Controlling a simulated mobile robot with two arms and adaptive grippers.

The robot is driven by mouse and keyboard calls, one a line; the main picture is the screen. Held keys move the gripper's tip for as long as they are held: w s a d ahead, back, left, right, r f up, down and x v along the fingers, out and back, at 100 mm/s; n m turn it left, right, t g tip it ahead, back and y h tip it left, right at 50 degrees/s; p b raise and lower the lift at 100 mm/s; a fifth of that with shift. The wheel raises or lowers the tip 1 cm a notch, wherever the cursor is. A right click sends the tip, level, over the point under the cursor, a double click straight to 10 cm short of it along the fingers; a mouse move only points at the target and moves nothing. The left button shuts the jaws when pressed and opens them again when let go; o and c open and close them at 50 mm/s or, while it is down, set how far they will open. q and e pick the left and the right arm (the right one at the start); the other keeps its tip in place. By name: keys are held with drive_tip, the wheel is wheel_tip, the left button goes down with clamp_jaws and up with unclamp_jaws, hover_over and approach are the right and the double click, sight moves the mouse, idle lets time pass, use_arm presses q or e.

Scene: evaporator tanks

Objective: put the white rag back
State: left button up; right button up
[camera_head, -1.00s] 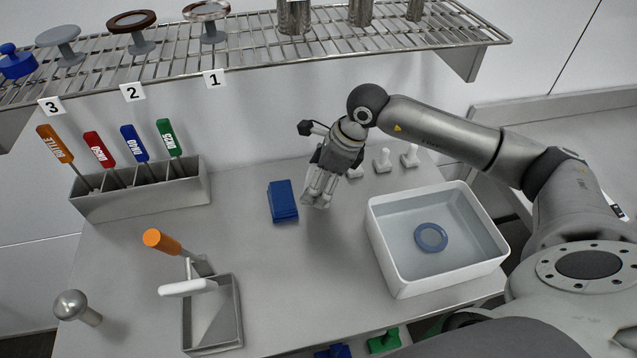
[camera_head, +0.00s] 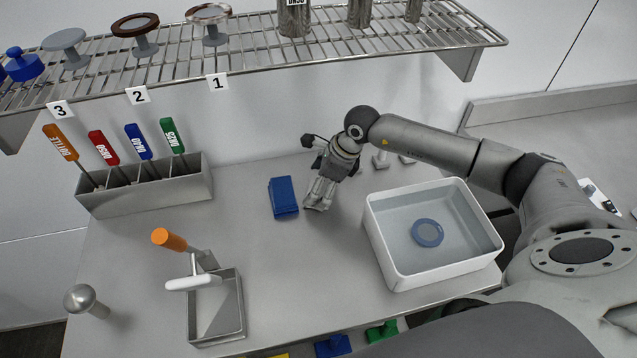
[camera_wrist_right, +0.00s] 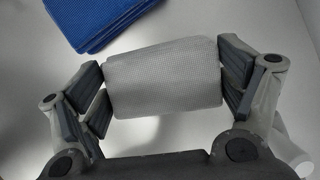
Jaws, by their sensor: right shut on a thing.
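The white rag (camera_wrist_right: 163,78) is a folded, pale textured block. In the right wrist view it is held across between the two fingers of my right gripper (camera_wrist_right: 165,85). In the head view the right gripper (camera_head: 318,195) points down over the table, just right of the blue rag stack (camera_head: 283,197), and the white rag is hard to make out there. The blue rag also shows in the wrist view (camera_wrist_right: 98,18), apart from the white one. I cannot tell whether the white rag touches the table. My left gripper is not in view.
A white bin (camera_head: 384,250) with a blue ring (camera_head: 427,232) inside stands to the right. White pegs (camera_head: 380,161) stand behind the gripper. A tool holder (camera_head: 150,192) and a metal tray (camera_head: 240,300) are at left. A wire shelf (camera_head: 250,52) hangs above.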

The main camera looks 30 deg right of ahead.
drive_tip(key=o, duration=0.7)
drive_tip(key=shift+o, duration=0.2)
drive_tip(key=shift+r+p, duration=0.2)
drive_tip(key=shift+p, duration=0.15)
drive_tip(key=shift+s+d+r+b, duration=0.1)
drive_tip(key=shift+d+r+b, duration=0.15)
drive_tip(key=shift+r+b, duration=0.15)
drive_tip(key=b+v, duration=0.2)
drive_tip(key=v, duration=0.9)
drive_tip(key=shift+b, duration=0.4)
drive_tip(key=shift+s+a+f, duration=0.1)
